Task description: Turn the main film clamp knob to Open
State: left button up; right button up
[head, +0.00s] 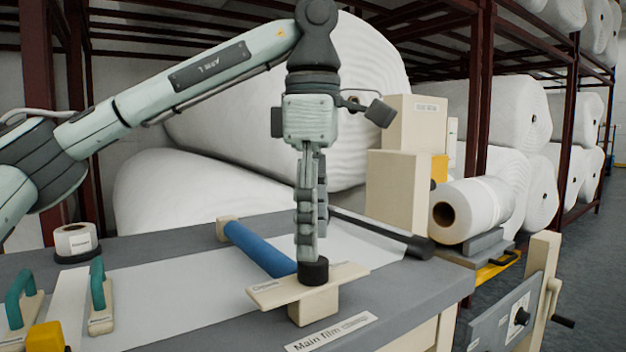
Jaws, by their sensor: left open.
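The main film clamp knob (313,271) is a short black cylinder on a cream block. A cream plate (345,275) under it carries a small label at its left end that seems to read Closed. No Open label can be made out. A sign (331,333) reading Main film clamp lies on the table in front. My left gripper (309,248) points straight down over the knob, open, with its fingertips at or just above the knob's top. Whether they touch it cannot be told. My right gripper is out of view.
A blue roller (258,248) lies just behind and left of the knob. Green-handled tools (101,300), a yellow block (46,337) and a tape roll (76,240) stand at left. A white film roll (475,208) and cream boxes (398,190) stand behind right.

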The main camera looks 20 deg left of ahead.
pick_arm(q)
notch_tip(320, 180, up, 9)
jog(key=shift+f, duration=0.15)
jog(key=shift+f, duration=0.1)
dwell(0.4)
